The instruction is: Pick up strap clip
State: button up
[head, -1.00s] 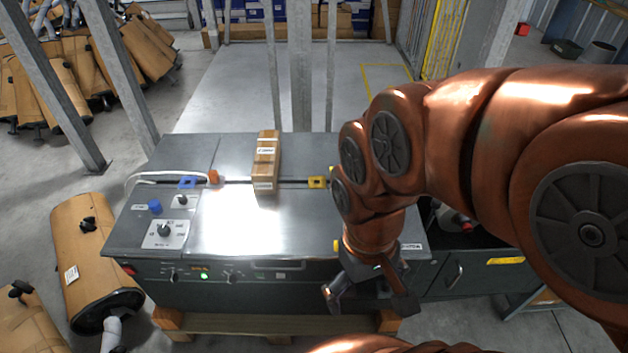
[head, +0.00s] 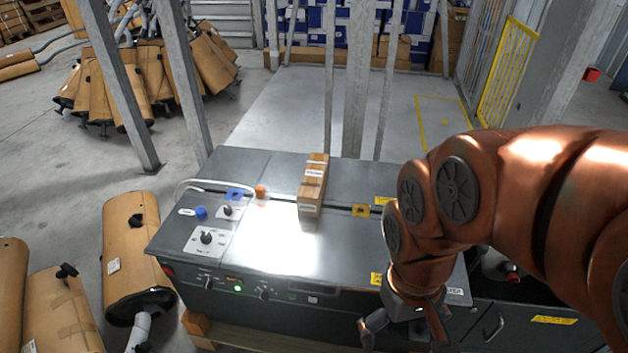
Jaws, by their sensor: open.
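Small coloured pieces lie along the dark slot across the grey strapping machine's top (head: 265,250). They are a blue piece (head: 236,193), an orange block (head: 260,191) and a yellow piece (head: 361,211). I cannot tell which of them, if any, is the strap clip. A white strap (head: 186,187) curves at the slot's left end. My gripper (head: 403,338) is open, pointing down in front of the machine's right front edge. It is well apart from the coloured pieces, and no object shows between its fingers.
A long brown carton (head: 312,190) stands across the slot. Knobs and a blue button (head: 201,212) sit at the machine's left. Grey posts (head: 185,80) rise behind and left. Wrapped mufflers (head: 137,250) lie on the left floor. The machine's top front is clear.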

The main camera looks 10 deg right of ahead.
aim_at(260, 190)
jog(key=z, duration=0.05)
jog(key=k, duration=0.55)
jog(key=u, duration=0.6)
jog(key=i, duration=0.55)
jog(key=u, duration=0.7)
jog(key=i, duration=0.7)
jog(key=u, duration=0.1)
